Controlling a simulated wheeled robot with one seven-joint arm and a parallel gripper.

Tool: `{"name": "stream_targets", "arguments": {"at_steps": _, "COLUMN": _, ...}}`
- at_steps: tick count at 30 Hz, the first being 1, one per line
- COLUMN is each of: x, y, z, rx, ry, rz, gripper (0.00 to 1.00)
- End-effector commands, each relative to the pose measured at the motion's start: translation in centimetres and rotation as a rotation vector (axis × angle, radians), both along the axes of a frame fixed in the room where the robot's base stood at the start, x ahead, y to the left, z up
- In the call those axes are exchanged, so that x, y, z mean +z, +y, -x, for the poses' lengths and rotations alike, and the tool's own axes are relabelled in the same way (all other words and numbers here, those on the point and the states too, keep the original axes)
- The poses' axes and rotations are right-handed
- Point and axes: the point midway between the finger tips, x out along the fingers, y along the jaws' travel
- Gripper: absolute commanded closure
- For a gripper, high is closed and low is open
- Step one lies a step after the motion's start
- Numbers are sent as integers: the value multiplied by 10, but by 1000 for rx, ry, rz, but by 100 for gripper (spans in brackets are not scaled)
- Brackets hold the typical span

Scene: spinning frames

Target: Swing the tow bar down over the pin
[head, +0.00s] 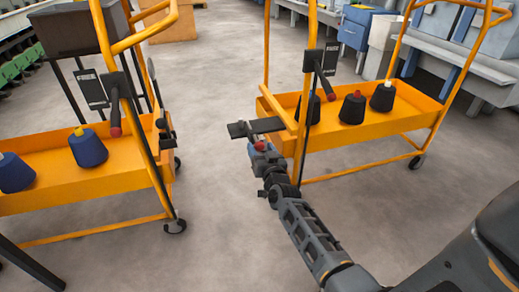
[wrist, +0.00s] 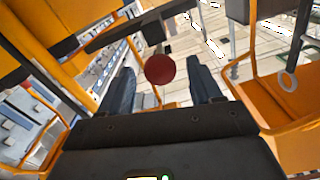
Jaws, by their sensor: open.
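On the left orange cart (head: 100,180), an upright dark bar with a ring at its top (head: 151,68) looks like the tow bar, raised. The ring also shows on the right in the wrist view (wrist: 289,80). My gripper (head: 260,155) is beside the near left end of the right cart (head: 375,125), in the gap between the carts. Its fingers (wrist: 158,85) are apart in the wrist view. A red ball (wrist: 160,69) appears between them, in front of a dark bar (wrist: 125,30); the ball also shows in the head view (head: 259,146). I cannot make out the pin.
The left cart carries blue cones (head: 88,150); the right cart carries black cones (head: 352,108). Each cart has an orange upright frame and a black handle with a red end (head: 115,125). Bare floor (head: 215,75) lies between them. Grey benches stand behind.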

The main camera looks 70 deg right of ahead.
Motion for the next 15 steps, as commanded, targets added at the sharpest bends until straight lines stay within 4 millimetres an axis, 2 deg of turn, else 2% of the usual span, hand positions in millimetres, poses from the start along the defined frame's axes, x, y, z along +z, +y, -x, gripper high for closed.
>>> {"name": "stream_targets", "arguments": {"at_steps": 6, "x": -1, "y": -14, "z": -12, "rx": 0, "ry": -1, "rz": 1, "gripper": 36}}
{"name": "stream_targets", "arguments": {"at_steps": 15, "x": 0, "y": -16, "z": -14, "rx": 0, "ry": 1, "rz": 0, "gripper": 36}}
